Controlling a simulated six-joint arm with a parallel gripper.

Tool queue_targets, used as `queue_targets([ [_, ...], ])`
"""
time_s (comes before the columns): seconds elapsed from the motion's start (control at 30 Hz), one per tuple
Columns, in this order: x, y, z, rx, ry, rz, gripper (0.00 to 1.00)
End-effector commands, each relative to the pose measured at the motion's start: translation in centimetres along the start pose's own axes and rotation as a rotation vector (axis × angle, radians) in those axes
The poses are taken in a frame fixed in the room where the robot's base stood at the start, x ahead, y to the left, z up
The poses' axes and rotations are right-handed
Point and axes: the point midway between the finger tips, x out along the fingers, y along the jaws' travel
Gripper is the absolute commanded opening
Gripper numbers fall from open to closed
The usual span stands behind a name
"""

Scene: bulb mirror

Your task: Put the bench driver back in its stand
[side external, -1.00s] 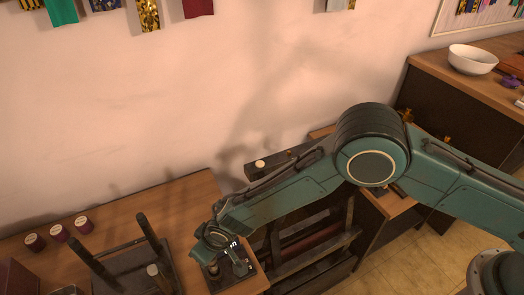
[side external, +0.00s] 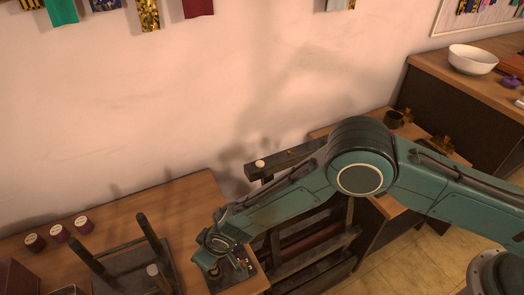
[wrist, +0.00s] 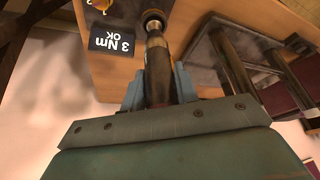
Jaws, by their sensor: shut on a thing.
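The bench driver (wrist: 157,75), with a dark handle and a metallic collar, is between the fingers of my gripper (wrist: 158,88) in the wrist view. The gripper is shut on it. The driver points away from the wrist, and its far end overlaps a dark round piece (wrist: 153,17), possibly part of the stand; I cannot tell whether they touch. In the side view my gripper (side external: 213,262) is low over the near right end of the left table, beside a dark plate (side external: 233,277). The driver is mostly hidden there by my wrist.
A dark frame with upright posts (side external: 135,268) stands left of the gripper. Several small dark red jars (side external: 59,233) sit farther left. A dark beam (side external: 285,160) lies behind the arm.

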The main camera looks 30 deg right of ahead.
Motion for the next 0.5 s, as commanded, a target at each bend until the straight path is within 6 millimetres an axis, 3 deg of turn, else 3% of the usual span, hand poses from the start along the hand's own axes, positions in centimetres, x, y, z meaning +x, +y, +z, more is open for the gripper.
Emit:
queue_targets([
  [0.5, 1.3, 0.0, 0.4, 0.000, 0.003, -0.001, 0.00],
])
